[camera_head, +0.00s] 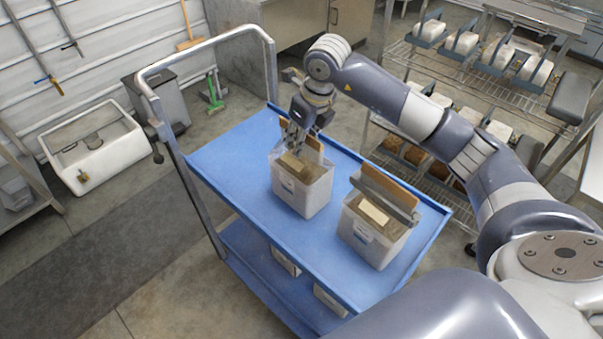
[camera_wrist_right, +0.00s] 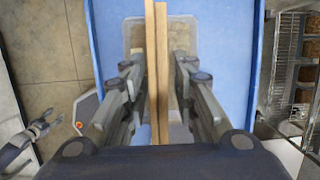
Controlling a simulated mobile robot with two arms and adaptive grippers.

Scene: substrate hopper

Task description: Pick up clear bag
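Two clear, cloudy bags of brownish substrate stand upright on the blue cart. The left bag (camera_head: 302,190) has a label and a tan block at its top, with a wooden board upright behind. The right bag (camera_head: 373,241) looks alike. My right gripper (camera_head: 297,136) is at the top of the left bag. In the right wrist view its fingers (camera_wrist_right: 158,80) are apart, one on each side of the wooden boards (camera_wrist_right: 157,50), with gaps showing. The bag (camera_wrist_right: 135,32) is partly hidden beneath them. My left gripper (camera_wrist_right: 42,128) appears only at the left of the wrist view, fingers spread.
The blue cart (camera_head: 234,160) has a raised metal handle (camera_head: 180,180) on its left and a lower shelf with more containers. A wire rack (camera_head: 470,75) with several bags stands behind my right arm. The cart top left of the bags is clear.

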